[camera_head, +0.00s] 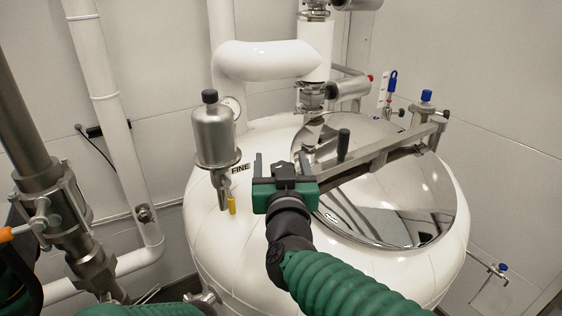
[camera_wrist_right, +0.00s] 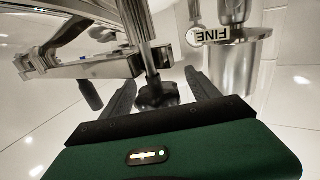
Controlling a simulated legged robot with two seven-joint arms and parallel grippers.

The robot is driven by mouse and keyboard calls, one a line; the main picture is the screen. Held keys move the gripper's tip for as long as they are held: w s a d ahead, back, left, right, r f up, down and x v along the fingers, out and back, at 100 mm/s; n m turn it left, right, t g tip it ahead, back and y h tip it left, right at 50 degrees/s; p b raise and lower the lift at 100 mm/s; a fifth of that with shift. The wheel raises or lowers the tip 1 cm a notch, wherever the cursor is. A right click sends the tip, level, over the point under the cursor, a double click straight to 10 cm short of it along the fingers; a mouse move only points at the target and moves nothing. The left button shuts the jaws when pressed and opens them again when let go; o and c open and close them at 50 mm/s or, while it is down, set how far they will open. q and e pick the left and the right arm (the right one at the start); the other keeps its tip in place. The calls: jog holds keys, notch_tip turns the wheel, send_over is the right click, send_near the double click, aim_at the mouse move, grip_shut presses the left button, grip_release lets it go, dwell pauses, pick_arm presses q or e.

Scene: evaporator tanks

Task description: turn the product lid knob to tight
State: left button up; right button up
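The product lid knob (camera_wrist_right: 157,95) is black and lobed, on a metal spindle of the lid clamp. In the right wrist view it sits between the two fingers of my right gripper (camera_wrist_right: 160,88), which are spread to either side. The left finger looks close to the knob's edge; I cannot tell whether it touches. In the head view my right gripper (camera_head: 281,163) is over the left end of the lid's clamp bar (camera_head: 375,158), and a dark shape between its fingers appears to be the knob. My left gripper is out of view.
The shiny round lid (camera_head: 390,205) sits on the white tank (camera_head: 235,265). A black upright handle (camera_head: 343,143) stands on the clamp bar. A steel canister (camera_head: 216,135) stands left of my gripper, by a FINE label (camera_head: 241,168). White pipes rise behind.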

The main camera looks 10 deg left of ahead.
jog(key=shift+s, duration=0.15)
jog(key=b+v, duration=0.1)
jog(key=v, duration=1.5)
jog(key=shift+s, duration=0.15)
jog(key=shift+s, duration=0.1)
